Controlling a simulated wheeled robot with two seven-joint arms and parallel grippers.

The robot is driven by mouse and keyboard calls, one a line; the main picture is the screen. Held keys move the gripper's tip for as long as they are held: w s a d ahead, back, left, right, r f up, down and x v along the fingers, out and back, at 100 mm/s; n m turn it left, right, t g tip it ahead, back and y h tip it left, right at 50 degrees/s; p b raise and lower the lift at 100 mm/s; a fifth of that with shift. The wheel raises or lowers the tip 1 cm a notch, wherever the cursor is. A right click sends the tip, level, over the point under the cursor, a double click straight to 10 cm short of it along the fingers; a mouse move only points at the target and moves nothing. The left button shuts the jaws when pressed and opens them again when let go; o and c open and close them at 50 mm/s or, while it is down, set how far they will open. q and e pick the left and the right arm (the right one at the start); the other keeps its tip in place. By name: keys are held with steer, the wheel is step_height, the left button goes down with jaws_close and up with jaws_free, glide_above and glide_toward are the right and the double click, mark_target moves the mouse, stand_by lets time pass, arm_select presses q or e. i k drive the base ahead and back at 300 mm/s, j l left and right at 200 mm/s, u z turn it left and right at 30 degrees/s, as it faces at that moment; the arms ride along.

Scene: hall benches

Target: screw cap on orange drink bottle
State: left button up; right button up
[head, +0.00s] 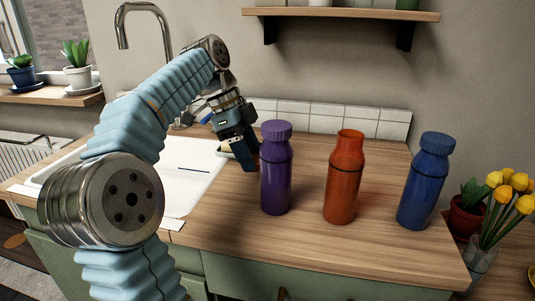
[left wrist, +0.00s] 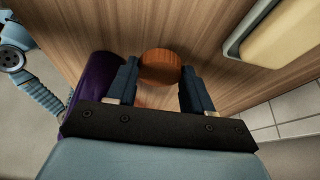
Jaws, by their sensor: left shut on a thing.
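The orange drink bottle (head: 342,185) stands upright on the wooden counter, with no cap on its neck. My left gripper (head: 249,158) is behind and left of the purple bottle (head: 276,175), pointing down. In the left wrist view the gripper (left wrist: 159,78) is shut on a round orange cap (left wrist: 160,64), between its two dark fingers. I cannot tell whether the cap touches the counter. My right gripper is not in view.
A blue bottle (head: 427,181) stands right of the orange one. The purple bottle also shows close beside the fingers in the left wrist view (left wrist: 96,76). A white sink (head: 190,172) lies left, potted flowers (head: 510,195) right. The counter (head: 310,237) is clear in front.

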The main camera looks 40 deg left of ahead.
mark_target(347, 159)
steer(key=k+l, duration=0.75)
steer(key=k, duration=0.1)
